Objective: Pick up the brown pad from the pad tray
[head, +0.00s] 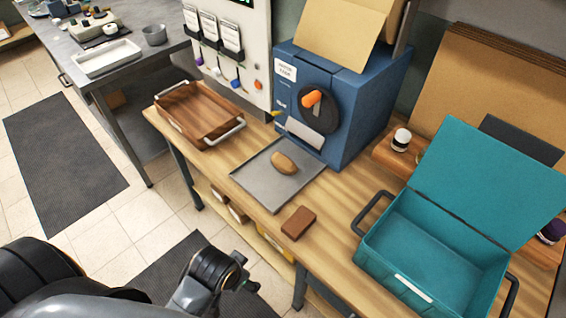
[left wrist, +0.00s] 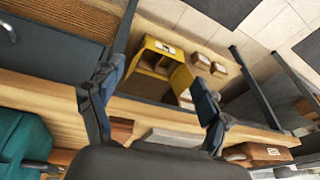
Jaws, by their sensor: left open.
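A dark brown rectangular pad (head: 298,222) lies flat on the wooden table, just in front of a grey metal tray (head: 255,192). A tan rounded piece (head: 284,163) lies on that tray. I cannot tell which tray is the pad tray; a wooden tray with pale handles (head: 200,113) stands behind to the left and looks empty. My left gripper (head: 243,278) is open and empty, off the table's front edge, left of and nearer than the brown pad. In the left wrist view, its fingers (left wrist: 155,98) are spread, with the brown pad (left wrist: 122,130) partly hidden beyond. My right gripper is out of view.
An open teal case (head: 430,255) with handles takes up the table's right. A blue machine (head: 345,95) stands behind the grey tray. A small white-lidded jar (head: 401,140) is beside it. A yellow bin (left wrist: 165,70) sits under the table. Bare wood surrounds the brown pad.

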